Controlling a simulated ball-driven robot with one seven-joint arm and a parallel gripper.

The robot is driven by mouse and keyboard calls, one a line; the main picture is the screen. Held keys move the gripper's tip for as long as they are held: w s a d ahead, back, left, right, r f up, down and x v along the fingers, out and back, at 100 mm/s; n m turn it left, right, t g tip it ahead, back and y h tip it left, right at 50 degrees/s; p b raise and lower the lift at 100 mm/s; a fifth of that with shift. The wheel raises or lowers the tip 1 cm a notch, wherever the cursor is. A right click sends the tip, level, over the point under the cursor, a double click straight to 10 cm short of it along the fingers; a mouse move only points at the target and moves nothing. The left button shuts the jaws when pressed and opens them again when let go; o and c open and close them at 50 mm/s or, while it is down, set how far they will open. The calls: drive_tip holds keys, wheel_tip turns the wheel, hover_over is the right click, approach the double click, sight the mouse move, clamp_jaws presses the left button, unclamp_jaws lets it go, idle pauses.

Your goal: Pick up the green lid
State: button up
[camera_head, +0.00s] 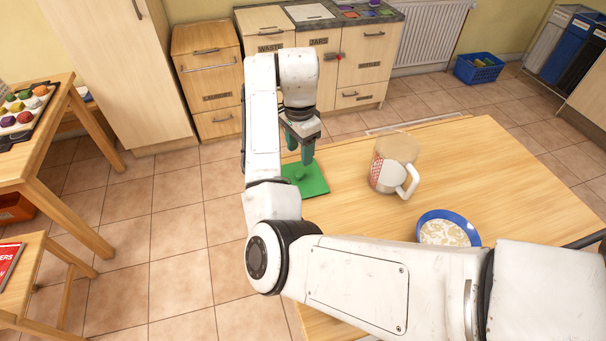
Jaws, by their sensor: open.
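The green lid (313,184) is a flat square piece with a small raised knob near its middle. It lies at the left edge of the wooden table. My gripper (299,160) points down just above the lid, close to its knob. The jaws are open, with nothing seen between them. The fingers hide part of the lid's far side, and my arm covers its left edge. I cannot tell whether the fingertips touch the lid.
A blue-rimmed bowl (424,217) with pale contents sits nearer me. Between lid and mug the tabletop is clear. Wooden cabinets (365,62) stand behind.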

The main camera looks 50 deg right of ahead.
sight(299, 173)
wheel_tip(299, 173, down, 3)
drive_tip(key=shift+d, duration=0.1)
drive_tip(key=shift+a+f+p, duration=0.2)
drive_tip(key=shift+f+p, duration=0.65)
drive_tip(key=shift+f, duration=1.85)
drive_tip(key=shift+c, duration=0.2)
clamp_jaws()
